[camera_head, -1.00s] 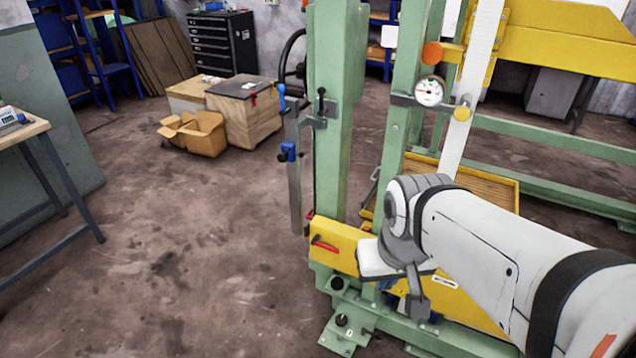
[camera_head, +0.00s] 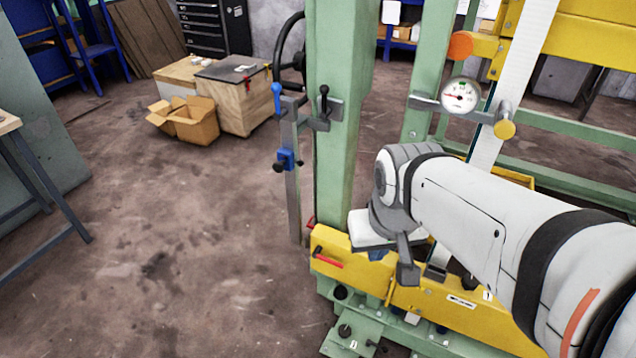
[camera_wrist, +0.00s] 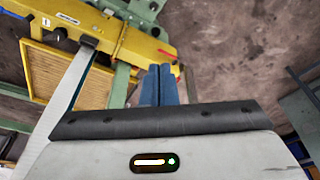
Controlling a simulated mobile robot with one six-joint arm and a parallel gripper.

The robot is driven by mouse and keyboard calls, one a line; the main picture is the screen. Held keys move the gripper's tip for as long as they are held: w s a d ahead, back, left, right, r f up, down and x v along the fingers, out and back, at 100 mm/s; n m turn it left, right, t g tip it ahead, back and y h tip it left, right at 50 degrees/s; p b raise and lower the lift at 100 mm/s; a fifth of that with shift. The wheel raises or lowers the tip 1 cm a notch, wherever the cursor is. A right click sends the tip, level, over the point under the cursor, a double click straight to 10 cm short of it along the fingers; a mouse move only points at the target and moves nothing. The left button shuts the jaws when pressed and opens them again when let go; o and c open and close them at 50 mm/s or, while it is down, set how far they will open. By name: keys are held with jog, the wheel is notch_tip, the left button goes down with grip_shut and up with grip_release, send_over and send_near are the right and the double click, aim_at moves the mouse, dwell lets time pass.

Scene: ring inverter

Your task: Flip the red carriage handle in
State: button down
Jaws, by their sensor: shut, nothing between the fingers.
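The red carriage handle (camera_head: 328,261) lies almost flat along the front face of the yellow carriage (camera_head: 350,252), near its left end, beside a small black knob. The carriage sits low on the green frame. In the wrist view, my gripper (camera_wrist: 160,70) shows as two dark blue fingers close together, shut and empty. They point toward the end of the yellow carriage (camera_wrist: 88,27). I cannot make out clear contact between fingers and handle. In the head view my arm hangs over the carriage just right of the handle, and the fingers are not clearly visible.
A green column (camera_head: 340,120) rises behind the carriage, with a vertical grey bar (camera_head: 293,190) and blue clamp at its left. A round gauge (camera_head: 460,95) stands above my arm. Cardboard boxes (camera_head: 190,122) lie farther back. The floor left of the machine is clear.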

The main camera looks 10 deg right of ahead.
jog(key=shift+a, duration=0.1)
jog(key=n+h+b, duration=0.1)
jog(key=n+b, duration=0.9)
jog(key=n, duration=1.9)
send_over(334, 262)
jog(key=s+a, duration=0.2)
jog(key=s, duration=0.1)
jog(key=s+a+x, duration=0.1)
jog(key=s+x, duration=0.2)
jog(key=x, duration=1.1)
jog(key=s+a+f+x, duration=0.1)
jog(key=s+x, duration=0.2)
jog(key=x, duration=1.1)
jog(key=shift+a+f+g, duration=0.25)
jog(key=shift+f+g, duration=0.05)
jog(key=shift+g, duration=0.1)
jog(key=f+b, duration=0.1)
jog(key=f, duration=0.3)
jog(key=w+d+f+b, duration=0.1)
jog(key=f, duration=0.4)
jog(key=w+f+b, duration=0.1)
jog(key=f, duration=0.3)
jog(key=shift+w+d+f, duration=0.1)
jog(key=shift+d+f, duration=0.2)
jog(key=shift+f, duration=0.05)
jog(key=shift+f, duration=0.1)
